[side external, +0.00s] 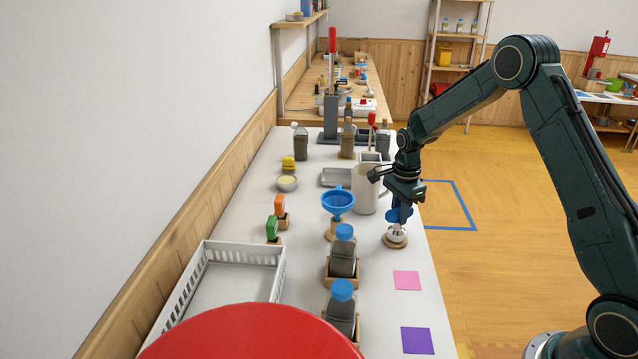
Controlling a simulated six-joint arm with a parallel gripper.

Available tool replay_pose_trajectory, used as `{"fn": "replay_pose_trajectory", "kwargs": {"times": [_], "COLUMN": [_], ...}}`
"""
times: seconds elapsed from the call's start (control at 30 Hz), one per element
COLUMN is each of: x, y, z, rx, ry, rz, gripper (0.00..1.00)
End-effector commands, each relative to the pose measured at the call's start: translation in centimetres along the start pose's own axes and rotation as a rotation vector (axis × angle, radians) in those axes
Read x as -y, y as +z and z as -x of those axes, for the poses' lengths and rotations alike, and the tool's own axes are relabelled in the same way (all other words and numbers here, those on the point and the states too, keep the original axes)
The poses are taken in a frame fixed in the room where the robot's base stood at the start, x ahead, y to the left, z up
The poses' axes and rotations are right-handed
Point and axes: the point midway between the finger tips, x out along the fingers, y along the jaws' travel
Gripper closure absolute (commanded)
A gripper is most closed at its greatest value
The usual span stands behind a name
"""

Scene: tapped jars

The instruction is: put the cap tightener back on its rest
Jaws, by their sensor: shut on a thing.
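The cap tightener (393,214) has a blue handle and is held upright below my gripper (402,196). My gripper is shut on its upper part and hides some of it. A round wooden rest (395,244) with a pale middle stands on the bench directly under the tightener. The tightener's lower end is at the rest; I cannot tell whether it bears on it or hangs just above.
A white jug (366,190) stands close behind and left of my gripper. A blue funnel (338,201) and two blue-capped jars, one nearer (341,312) and one farther (343,252), stand to the left. Pink (407,281) and purple (417,340) squares lie flat in front. A white crate (215,252) is at left.

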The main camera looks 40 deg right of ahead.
Motion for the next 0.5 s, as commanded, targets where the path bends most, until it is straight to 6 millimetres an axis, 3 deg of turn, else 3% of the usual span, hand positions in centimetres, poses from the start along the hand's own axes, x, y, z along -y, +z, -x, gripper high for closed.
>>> {"fn": "replay_pose_trajectory", "kwargs": {"times": [0.07,0.1,0.23,0.5], "x": [0.01,0.02,0.02,-0.01], "y": [0.00,0.00,0.00,0.00], "z": [-0.17,-0.20,-0.18,-0.19], "rx": [0.000,0.000,0.000,0.000], "ry": [0.000,-0.001,-0.001,0.000], "rz": [0.000,0.000,0.000,0.000], "gripper": [1.00,0.79,0.56,0.56]}}
